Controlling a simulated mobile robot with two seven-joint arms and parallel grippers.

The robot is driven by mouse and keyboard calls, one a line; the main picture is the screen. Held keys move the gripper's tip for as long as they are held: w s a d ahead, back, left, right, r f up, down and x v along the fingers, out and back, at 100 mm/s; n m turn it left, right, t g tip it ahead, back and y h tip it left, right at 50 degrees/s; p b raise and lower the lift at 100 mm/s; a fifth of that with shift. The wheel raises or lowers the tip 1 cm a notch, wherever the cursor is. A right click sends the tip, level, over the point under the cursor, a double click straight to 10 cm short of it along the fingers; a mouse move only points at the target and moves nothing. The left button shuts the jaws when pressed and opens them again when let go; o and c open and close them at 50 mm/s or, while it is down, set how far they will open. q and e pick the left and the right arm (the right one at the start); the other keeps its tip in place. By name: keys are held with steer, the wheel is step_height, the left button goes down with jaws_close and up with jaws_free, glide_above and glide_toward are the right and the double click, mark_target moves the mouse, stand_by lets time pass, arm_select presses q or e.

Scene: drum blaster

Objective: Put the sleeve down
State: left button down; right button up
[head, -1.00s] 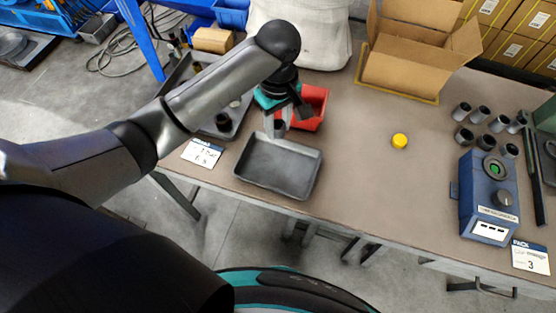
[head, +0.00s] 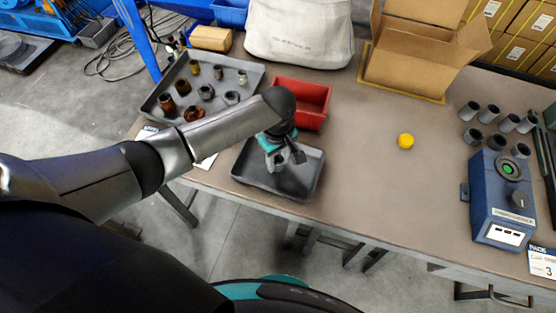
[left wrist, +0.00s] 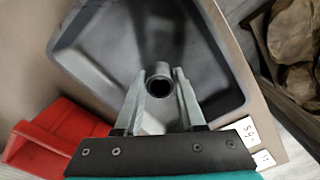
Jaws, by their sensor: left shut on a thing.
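My left gripper (head: 274,160) is over the dark grey shallow tray (head: 306,180) near the table's front edge. In the left wrist view its two fingers are shut on a grey sleeve (left wrist: 159,71), a short tube with a dark round opening facing the camera. The sleeve is inside the tray's outline, between the fingertips. I cannot tell whether it touches the tray floor. In the head view the arm and gripper mostly hide it. My right gripper is not in view.
A red bin (head: 303,100) stands just behind the tray. A larger grey tray (head: 248,72) with several dirty sleeves and nuts lies to the left.

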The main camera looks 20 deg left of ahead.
mark_target(278, 160)
arm_select(q)
steer(key=shift+f, duration=0.25)
steer(key=c, duration=0.5)
jaws_free()
step_height(278, 160, up, 13)
steer(key=p, duration=0.3)
steer(key=shift+f+p, duration=0.15)
steer(key=shift+p, duration=0.25)
steer(key=shift+d, duration=0.1)
